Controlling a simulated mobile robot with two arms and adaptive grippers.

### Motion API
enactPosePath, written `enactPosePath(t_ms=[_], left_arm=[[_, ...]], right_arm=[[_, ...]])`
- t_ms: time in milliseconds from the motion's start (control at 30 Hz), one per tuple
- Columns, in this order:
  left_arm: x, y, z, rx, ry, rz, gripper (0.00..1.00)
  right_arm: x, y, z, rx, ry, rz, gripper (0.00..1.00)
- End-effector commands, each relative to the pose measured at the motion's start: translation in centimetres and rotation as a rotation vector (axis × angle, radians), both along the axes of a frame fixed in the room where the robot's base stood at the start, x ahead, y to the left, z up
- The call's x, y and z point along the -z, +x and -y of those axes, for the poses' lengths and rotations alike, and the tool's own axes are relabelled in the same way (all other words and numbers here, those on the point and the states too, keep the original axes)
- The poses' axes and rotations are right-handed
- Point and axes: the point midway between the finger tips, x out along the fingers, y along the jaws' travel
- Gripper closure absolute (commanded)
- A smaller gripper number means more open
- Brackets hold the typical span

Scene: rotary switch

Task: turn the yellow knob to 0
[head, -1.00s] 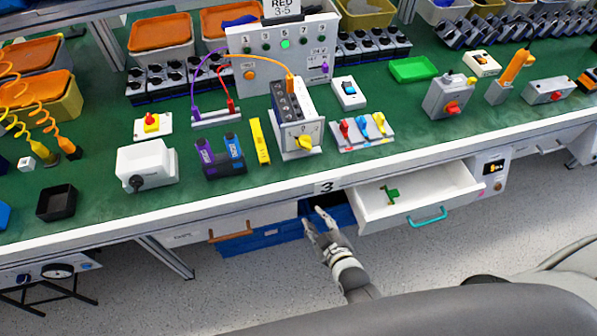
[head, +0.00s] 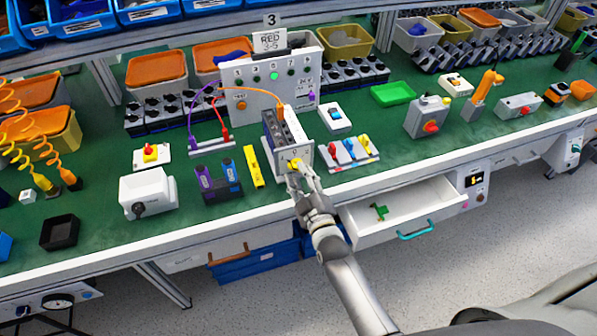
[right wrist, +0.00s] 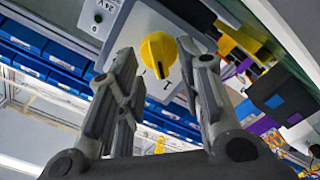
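The yellow knob (head: 294,163) sits on the pale front plate of a grey switch box (head: 273,130) near the table's front edge. In the right wrist view the yellow knob (right wrist: 157,50) shows close up, with a dark mark on the plate beside it; I cannot read its setting for sure. My right gripper (head: 301,175) is at the front of the knob. In the right wrist view its two fingers (right wrist: 165,65) are spread, one to each side of the knob, with visible gaps. My left gripper is not in view.
A board with red, blue and yellow levers (head: 347,152) stands just right of the box. A yellow block (head: 253,166) lies to its left. An open white drawer (head: 400,208) juts out below right. An orange cable (head: 262,90) runs to the box's top.

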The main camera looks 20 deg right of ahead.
Motion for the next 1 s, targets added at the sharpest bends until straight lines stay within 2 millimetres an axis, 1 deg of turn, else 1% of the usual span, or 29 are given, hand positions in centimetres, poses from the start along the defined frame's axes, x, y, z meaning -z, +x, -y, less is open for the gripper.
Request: enactPosePath(t_ms=[33,167,467,500,700,767,1000], left_arm=[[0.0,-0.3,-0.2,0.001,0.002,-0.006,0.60],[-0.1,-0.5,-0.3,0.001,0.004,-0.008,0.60],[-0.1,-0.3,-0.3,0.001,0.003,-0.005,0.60],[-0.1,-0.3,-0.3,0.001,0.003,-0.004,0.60],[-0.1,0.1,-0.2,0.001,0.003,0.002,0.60],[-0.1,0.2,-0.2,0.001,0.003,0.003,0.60],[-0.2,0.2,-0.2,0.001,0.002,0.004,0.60]], right_arm=[[0.0,0.6,0.0,0.000,0.000,0.000,0.66],[0.0,1.5,0.0,0.001,0.000,-0.001,0.66],[0.1,1.7,0.0,0.000,0.000,-0.001,0.66],[0.1,1.7,0.0,0.000,0.000,-0.001,0.67],[0.0,1.7,0.0,0.000,0.000,-0.001,0.93],[0.1,1.7,0.0,0.000,0.000,-0.001,1.00],[0.0,1.7,0.0,0.000,0.007,-0.002,1.00]])
